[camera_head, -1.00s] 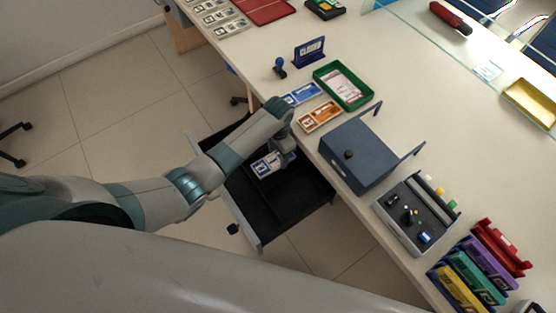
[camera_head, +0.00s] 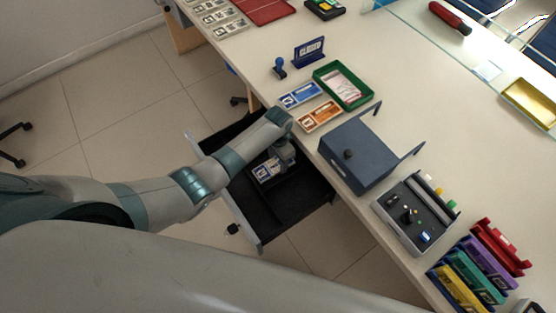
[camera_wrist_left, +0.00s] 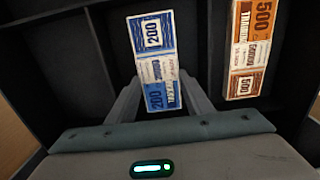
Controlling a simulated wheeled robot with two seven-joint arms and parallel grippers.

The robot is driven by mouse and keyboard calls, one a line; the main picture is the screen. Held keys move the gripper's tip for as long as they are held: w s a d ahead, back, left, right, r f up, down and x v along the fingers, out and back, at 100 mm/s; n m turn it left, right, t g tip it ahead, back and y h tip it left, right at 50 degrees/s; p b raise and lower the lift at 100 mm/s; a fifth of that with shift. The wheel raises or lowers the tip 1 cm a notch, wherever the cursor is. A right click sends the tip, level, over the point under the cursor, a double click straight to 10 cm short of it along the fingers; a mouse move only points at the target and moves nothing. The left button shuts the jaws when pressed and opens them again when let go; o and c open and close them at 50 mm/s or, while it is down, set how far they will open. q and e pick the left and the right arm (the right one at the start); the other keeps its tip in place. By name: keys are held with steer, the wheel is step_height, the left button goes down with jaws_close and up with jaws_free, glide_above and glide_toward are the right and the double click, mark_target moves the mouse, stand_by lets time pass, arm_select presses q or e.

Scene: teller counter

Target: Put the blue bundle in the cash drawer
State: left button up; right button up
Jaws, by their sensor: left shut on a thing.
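The blue bundle (camera_head: 266,171), with a white band and "200" print, is in my left gripper (camera_head: 277,166) over the open cash drawer (camera_head: 302,196). In the left wrist view the blue bundle (camera_wrist_left: 153,55) lies between the two fingers (camera_wrist_left: 157,98), its lower end near the fingertips. It is in or just above a dark drawer compartment; I cannot tell whether it touches the floor. An orange bundle (camera_wrist_left: 248,50) marked "500" lies in the compartment to the right in that view. My right gripper is not in view.
A blue item (camera_head: 300,95) and an orange item (camera_head: 319,116) lie on the counter beside a green tray (camera_head: 327,74). A dark blue box (camera_head: 345,165) and a grey control box (camera_head: 397,217) stand right of the drawer. The drawer's front part is empty.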

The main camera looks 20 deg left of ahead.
mark_target(278, 163)
arm_select(q)
steer(key=shift+f, duration=0.15)
steer(key=o, duration=1.1)
step_height(278, 163, up, 12)
steer(key=shift+r, duration=0.2)
